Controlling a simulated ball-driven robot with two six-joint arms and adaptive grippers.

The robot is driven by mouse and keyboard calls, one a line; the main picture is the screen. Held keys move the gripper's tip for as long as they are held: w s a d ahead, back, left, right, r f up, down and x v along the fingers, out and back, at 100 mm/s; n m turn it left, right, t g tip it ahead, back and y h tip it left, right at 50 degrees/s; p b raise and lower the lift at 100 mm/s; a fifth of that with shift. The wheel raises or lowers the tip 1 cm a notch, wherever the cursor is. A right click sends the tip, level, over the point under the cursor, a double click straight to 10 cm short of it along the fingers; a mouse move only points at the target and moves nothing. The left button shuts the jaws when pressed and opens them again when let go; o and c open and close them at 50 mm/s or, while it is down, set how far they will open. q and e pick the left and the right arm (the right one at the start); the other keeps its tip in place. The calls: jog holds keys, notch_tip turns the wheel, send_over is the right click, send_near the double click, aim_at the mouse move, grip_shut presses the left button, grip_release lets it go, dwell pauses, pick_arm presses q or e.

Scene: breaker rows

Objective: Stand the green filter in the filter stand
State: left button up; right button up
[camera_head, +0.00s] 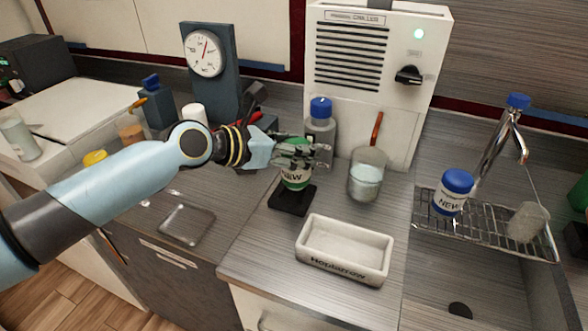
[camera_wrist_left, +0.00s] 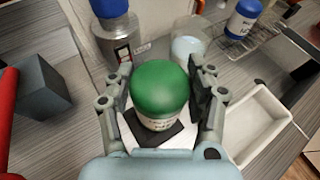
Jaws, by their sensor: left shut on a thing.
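The green filter (camera_head: 296,179), with a white label reading "NEW", is upright at the black filter stand (camera_head: 291,203) on the counter. My left gripper (camera_head: 310,153) is shut on the filter near its top, with fingers on either side. In the left wrist view the green domed top (camera_wrist_left: 160,88) sits between the fingers, and a dark part of the stand shows below it. The fingers hide part of the filter in the head view. I cannot tell whether its bottom rests in the stand. My right gripper is not in view.
A white tray (camera_head: 312,262) stands in front and to the right. A glass beaker (camera_head: 367,176) and a grey bottle with a blue cap (camera_head: 320,130) stand close behind. A blue-capped "NEW" container (camera_head: 452,194) is on the sink rack (camera_head: 425,221). A clear dish (camera_head: 187,224) lies left.

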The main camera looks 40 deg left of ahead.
pick_arm(q)
jog(key=shift+a+f, duration=0.25)
jog(key=shift+a, duration=0.1)
jog(key=shift+a+f, duration=0.1)
jog(key=shift+f, duration=0.25)
jog(key=shift+f+b, duration=0.95)
jog(key=shift+f, duration=0.65)
jog(key=shift+f, duration=0.1)
jog(key=o, duration=1.5)
jog(key=shift+c, duration=0.2)
jog(key=p+v, duration=0.2)
jog(key=v, duration=1)
jog(key=shift+p, duration=0.3)
